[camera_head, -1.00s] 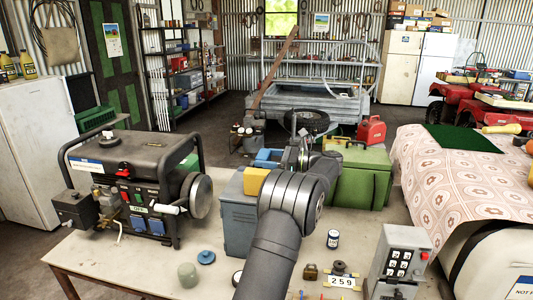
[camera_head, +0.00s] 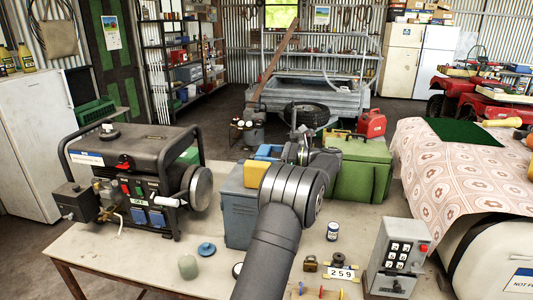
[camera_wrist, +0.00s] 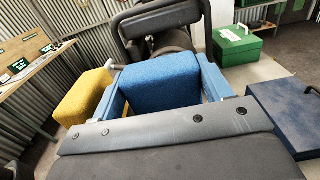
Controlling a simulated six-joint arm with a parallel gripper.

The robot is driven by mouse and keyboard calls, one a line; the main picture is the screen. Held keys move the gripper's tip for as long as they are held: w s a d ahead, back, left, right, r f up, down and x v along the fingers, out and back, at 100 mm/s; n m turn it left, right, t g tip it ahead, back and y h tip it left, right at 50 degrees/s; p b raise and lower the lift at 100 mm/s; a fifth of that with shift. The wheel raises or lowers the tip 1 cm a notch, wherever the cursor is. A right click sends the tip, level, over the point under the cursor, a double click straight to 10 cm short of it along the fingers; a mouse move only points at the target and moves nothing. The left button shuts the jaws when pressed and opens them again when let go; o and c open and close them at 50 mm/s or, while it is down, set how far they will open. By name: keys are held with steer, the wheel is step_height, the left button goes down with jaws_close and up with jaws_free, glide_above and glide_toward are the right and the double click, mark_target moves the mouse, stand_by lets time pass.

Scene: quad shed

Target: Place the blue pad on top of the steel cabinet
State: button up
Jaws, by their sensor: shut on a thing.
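The blue pad (camera_wrist: 163,82) is a fabric-like block in the wrist view, between the two blue fingers of my gripper (camera_wrist: 165,88), which is shut on it. In the head view the pad and fingers show as a small blue patch (camera_head: 268,152), partly hidden behind my arm. The steel cabinet (camera_head: 238,212) is blue-grey and stands upright on the table, right of the generator. The pad appears over or just behind the cabinet's top; I cannot tell whether they touch. A yellow block (camera_head: 256,171) is at the cabinet's top, beside the pad, and shows left of it in the wrist view (camera_wrist: 86,97).
A black generator (camera_head: 135,180) stands left of the cabinet. A green case (camera_head: 358,172) is at the right, behind my arm. A navy box (camera_wrist: 285,112) lies right of my gripper in the wrist view.

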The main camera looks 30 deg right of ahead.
steer(key=shift+f, duration=0.1)
steer(key=o, duration=1.1)
steer(key=shift+d, duration=0.1)
steer(key=v, duration=1.7)
steer(key=shift+s, duration=0.2)
steer(key=shift+w, duration=0.1)
steer(key=x, duration=1.7)
steer(key=shift+w, duration=0.15)
